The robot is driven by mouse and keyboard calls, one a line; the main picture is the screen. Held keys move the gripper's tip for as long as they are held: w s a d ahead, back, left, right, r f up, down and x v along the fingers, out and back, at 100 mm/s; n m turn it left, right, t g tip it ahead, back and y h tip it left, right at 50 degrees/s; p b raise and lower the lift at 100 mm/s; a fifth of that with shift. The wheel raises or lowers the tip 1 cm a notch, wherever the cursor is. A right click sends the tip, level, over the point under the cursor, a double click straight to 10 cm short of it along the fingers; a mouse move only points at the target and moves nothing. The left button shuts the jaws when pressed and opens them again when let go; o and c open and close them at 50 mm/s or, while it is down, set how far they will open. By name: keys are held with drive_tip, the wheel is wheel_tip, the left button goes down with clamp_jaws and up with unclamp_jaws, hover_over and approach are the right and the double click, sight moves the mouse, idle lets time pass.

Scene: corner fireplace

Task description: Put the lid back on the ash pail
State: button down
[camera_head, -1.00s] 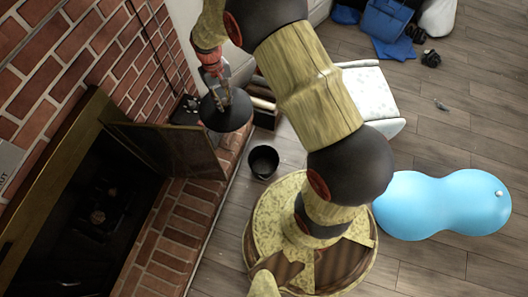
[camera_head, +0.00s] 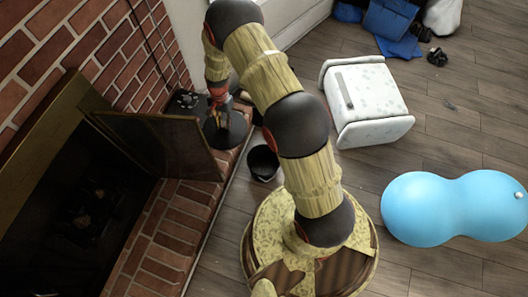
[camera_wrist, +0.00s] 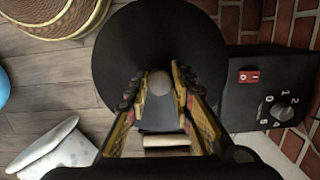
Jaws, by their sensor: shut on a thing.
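The lid, a flat black disc (camera_head: 236,133) with a small round knob, is in my gripper (camera_head: 217,98) at the hearth's far end. In the wrist view my gripper's fingers (camera_wrist: 158,82) close around the knob at the middle of the lid (camera_wrist: 120,60). In the head view I cannot tell whether the lid touches the bricks. The ash pail (camera_head: 263,164) is a small black bucket standing open on the floor beside the hearth, below and right of the lid. The pail is not seen in the wrist view.
A glass fireplace door (camera_head: 160,145) stands open over the brick hearth (camera_head: 175,235). A white patterned stool (camera_head: 368,100) and a blue peanut ball (camera_head: 440,208) are on the floor at right.

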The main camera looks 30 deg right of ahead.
drive_tip(key=s+d+f+m, duration=0.1)
drive_tip(key=d+f+m, duration=0.25)
drive_tip(key=f, duration=0.25)
drive_tip(key=d+f+m+t+b, duration=0.1)
drive_tip(key=d+f+m, duration=0.25)
drive_tip(key=f, duration=0.25)
drive_tip(key=s+d+f+m, duration=0.1)
drive_tip(key=d+f+m, duration=0.25)
drive_tip(key=f, duration=0.25)
drive_tip(key=s+d+f+m+b, duration=0.2)
drive_tip(key=s+f+m, duration=0.1)
drive_tip(key=f, duration=0.5)
drive_tip(key=s+d+f+m+b, duration=0.2)
drive_tip(key=s+f+m+b, duration=0.1)
drive_tip(key=f, duration=0.6)
drive_tip(key=shift+s+d+m+t, duration=0.15)
drive_tip(key=shift+s+m+t, duration=0.3)
drive_tip(key=shift+s, duration=0.4)
drive_tip(key=shift+f+b, duration=0.1)
drive_tip(key=shift+b, duration=0.4)
idle(1.6)
drive_tip(key=c, duration=1.5)
unclamp_jaws()
drive_tip(key=shift+o, duration=0.4)
